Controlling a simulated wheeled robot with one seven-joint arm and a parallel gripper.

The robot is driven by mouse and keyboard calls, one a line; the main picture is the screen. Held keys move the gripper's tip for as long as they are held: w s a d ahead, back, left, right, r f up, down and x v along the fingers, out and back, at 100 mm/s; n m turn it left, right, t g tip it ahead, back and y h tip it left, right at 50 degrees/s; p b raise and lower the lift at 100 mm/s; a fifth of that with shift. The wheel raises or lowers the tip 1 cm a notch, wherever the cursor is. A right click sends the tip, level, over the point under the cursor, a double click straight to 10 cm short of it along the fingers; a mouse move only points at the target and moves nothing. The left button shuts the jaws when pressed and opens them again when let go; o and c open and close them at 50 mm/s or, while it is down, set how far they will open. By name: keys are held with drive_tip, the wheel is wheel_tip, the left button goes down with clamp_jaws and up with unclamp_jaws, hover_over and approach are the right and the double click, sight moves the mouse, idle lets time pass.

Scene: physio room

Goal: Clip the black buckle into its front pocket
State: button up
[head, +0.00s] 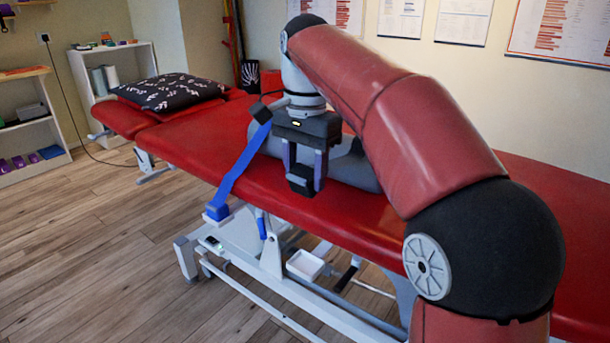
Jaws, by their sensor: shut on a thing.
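My gripper (304,172) is above the front edge of the red treatment table (220,143), fingers pointing down. It is shut on a small black block, which looks like the black buckle (300,184). Its lower end is close to the table top; I cannot tell whether it touches. A blue strap (241,170) slants down from beside my wrist to a blue piece (217,211) at the table's front side, left of my gripper. I cannot tell which part is the front pocket, nor whether the strap joins the buckle.
A grey bolster (357,171) lies on the table behind my gripper. A dark patterned pillow (168,92) lies at the far left end. A small white tray (305,265) sits low on the table's frame. Shelves (28,122) stand at the left; the wooden floor in front is clear.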

drive_tip(key=f+g+y, duration=0.1)
drive_tip(key=f, duration=0.5)
drive_tip(key=f+g, duration=0.1)
drive_tip(key=f, duration=0.5)
drive_tip(key=f+g+y+b, duration=0.1)
drive_tip(key=f, duration=0.4)
drive_tip(key=shift+w+d+f+y, duration=0.25)
drive_tip(key=shift+d+f+y, duration=0.05)
drive_tip(key=shift+d+f, duration=0.1)
drive_tip(key=shift+s+f+b, duration=0.2)
drive_tip(key=shift+f+b, duration=0.15)
drive_tip(key=shift+f, duration=0.35)
drive_tip(key=o, duration=1.2)
drive_tip(key=shift+f, duration=0.1)
drive_tip(key=v, duration=0.4)
drive_tip(key=p+v, duration=0.1)
drive_tip(key=v, duration=0.4)
drive_tip(key=shift+a+r+p, duration=0.15)
drive_tip(key=shift+r+p, duration=0.15)
drive_tip(key=shift+r, duration=0.1)
